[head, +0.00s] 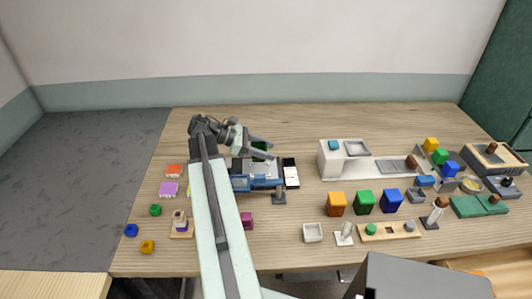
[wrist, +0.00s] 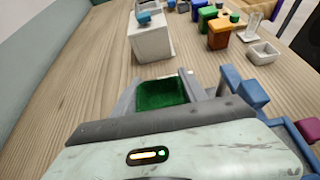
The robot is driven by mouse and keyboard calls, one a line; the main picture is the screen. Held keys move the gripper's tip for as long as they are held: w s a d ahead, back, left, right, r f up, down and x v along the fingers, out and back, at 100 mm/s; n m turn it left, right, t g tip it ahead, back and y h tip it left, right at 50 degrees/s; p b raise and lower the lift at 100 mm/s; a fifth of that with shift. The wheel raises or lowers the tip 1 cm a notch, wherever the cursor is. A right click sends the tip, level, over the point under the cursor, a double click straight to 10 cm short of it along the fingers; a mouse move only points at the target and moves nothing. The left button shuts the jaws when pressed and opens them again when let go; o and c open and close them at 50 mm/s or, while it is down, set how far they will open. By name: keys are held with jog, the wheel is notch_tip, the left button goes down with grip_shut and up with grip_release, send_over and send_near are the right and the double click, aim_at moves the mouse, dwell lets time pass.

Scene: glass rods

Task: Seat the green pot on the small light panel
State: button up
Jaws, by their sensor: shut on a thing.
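My gripper (head: 266,150) is over the left-middle part of the table. In the wrist view its fingers (wrist: 162,79) stand on either side of a green pot (wrist: 162,94), closed on it. In the head view only a bit of the green pot (head: 259,155) shows past my arm. Its underside is hidden, and I cannot tell its height above the table. I cannot be sure this is the small light panel.
A low slab with a darker square panel (head: 390,167) adjoins the block. A blue fixture (head: 262,183) and a black-and-white strip (head: 290,172) are close to my gripper. Orange (head: 336,203), green (head: 364,202) and blue (head: 391,200) bins stand in front. The table's back strip is clear.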

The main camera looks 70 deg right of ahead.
jog(key=shift+f+b, duration=2.8)
jog(key=shift+f, duration=0.05)
jog(key=shift+r, duration=0.1)
jog(key=o, duration=1.6)
jog(key=shift+c, duration=0.2)
jog(key=p+v, duration=0.3)
jog(key=v, duration=0.4)
jog(key=shift+d+r, duration=0.1)
jog(key=shift+r, duration=0.05)
jog(key=shift+w+a+p, duration=0.2)
jog(key=shift+w+p, duration=0.1)
jog(key=shift+r, duration=0.1)
